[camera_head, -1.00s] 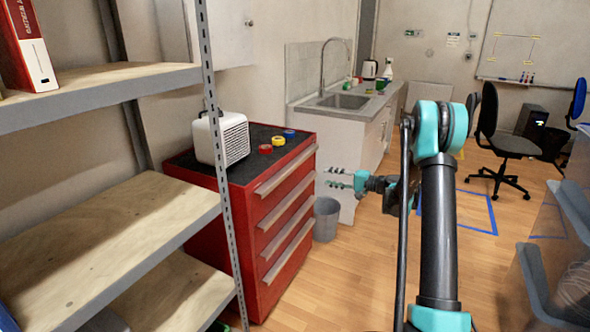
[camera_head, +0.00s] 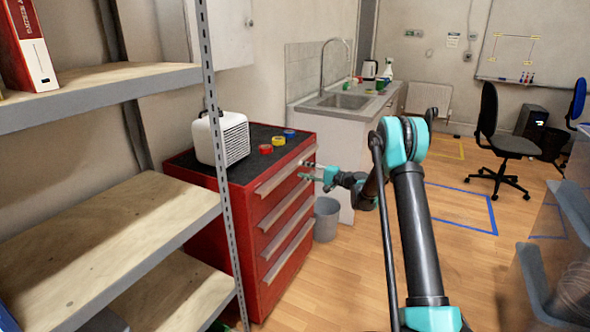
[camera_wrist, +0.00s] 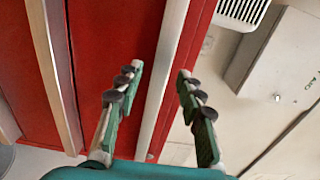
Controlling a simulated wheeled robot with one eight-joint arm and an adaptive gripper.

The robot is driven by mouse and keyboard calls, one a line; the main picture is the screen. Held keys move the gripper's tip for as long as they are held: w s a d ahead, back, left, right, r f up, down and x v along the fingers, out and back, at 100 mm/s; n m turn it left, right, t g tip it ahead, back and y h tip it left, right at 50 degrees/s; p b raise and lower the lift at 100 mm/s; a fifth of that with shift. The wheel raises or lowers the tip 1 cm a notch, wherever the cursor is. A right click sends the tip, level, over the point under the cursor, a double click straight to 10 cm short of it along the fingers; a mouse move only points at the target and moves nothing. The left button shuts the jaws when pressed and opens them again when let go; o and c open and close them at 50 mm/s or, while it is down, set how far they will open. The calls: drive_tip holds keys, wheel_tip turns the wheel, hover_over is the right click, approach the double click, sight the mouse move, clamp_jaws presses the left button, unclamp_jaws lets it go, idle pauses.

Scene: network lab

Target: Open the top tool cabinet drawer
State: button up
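The red tool cabinet (camera_head: 212,225) stands beside the shelf in the head view. Its drawers have long pale handles, and all look closed. The top drawer handle (camera_head: 285,171) runs along the upper front edge. My gripper (camera_head: 307,171) is at the far right end of this handle. In the wrist view my gripper (camera_wrist: 158,77) is open and empty, with one finger on each side of the top handle (camera_wrist: 166,75). I cannot tell whether the fingers touch the front. The second drawer handle (camera_wrist: 55,75) lies to the left in that view.
A white heater (camera_head: 221,138) and several tape rolls (camera_head: 278,140) sit on the cabinet top. A grey bin (camera_head: 326,219) stands beside the cabinet's far end. The metal shelf (camera_head: 110,218) is close on the left. The floor (camera_head: 335,285) before the drawers is clear.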

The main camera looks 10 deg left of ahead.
sight(295, 168)
drive_tip(key=shift+x, duration=2.3)
clamp_jaws()
drive_tip(key=shift+s, duration=0.1)
